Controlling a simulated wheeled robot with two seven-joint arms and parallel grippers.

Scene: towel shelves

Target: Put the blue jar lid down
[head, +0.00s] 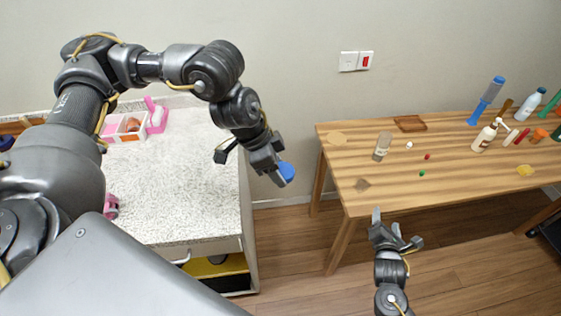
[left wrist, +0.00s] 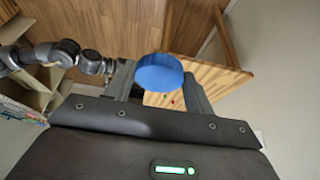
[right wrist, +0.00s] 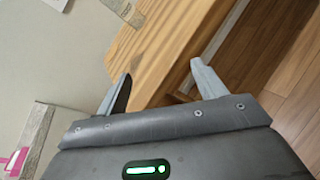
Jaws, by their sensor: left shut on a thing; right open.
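The blue jar lid (head: 287,172) is a round disc at the tips of my left gripper (head: 275,174) in the head view. My left gripper is shut on it and holds it in the air, over the gap between the white counter and the wooden table. In the left wrist view the lid (left wrist: 159,73) sits between the two fingers. My right gripper (head: 388,228) is open and empty, near the front left edge of the wooden table. Its two spread fingers (right wrist: 160,88) also show in the right wrist view, with nothing between them.
The wooden table (head: 450,195) holds a clear jar (head: 382,146), a brown tray (head: 410,123), a pump bottle (head: 487,136) and several small items; its front left is mostly bare. The speckled white counter (head: 180,190) has a pink-and-white organiser (head: 124,127) at the back.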

